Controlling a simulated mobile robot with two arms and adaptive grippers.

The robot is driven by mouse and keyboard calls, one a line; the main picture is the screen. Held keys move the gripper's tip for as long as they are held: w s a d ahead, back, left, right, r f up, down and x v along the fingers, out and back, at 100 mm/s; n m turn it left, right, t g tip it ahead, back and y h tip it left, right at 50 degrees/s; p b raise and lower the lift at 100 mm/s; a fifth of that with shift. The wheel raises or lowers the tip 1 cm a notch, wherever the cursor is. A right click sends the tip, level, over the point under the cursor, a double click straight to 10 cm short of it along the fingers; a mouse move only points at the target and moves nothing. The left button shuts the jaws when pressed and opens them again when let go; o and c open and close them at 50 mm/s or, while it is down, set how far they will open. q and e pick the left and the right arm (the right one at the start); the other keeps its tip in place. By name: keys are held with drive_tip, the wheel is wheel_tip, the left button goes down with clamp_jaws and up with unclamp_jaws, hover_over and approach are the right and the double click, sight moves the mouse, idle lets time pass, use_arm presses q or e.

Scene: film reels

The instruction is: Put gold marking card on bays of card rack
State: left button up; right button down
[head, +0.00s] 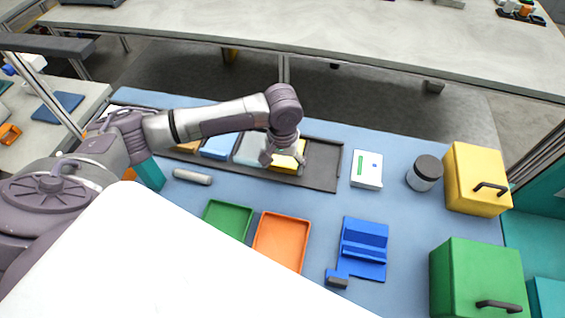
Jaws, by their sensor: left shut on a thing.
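The dark card rack (322,168) lies along the back of the blue work surface, with a row of bays. A yellow-gold card (287,164) is at the bay second from the right end. My left gripper (283,157) comes down over this card from above and is shut on it. Whether the card rests on the bay floor or is just above it cannot be told. The bays to its left hold a pale card (251,149), a blue card (219,147) and an orange-tan one (188,147). The right-end bay looks empty. My right gripper is not in view.
A white box (367,169) and a dark-lidded jar (425,173) stand right of the rack. A green tray (228,218), an orange tray (281,240) and a blue stand (362,248) are in front. Yellow (474,174) and green (474,276) boxes stand at right.

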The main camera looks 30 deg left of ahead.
use_arm(q)
drive_tip(key=shift+f, duration=0.1)
drive_tip(key=o, duration=1.1)
drive_tip(key=shift+o, duration=0.2)
wheel_tip(320, 180, up, 12)
drive_tip(key=shift+r, duration=0.25)
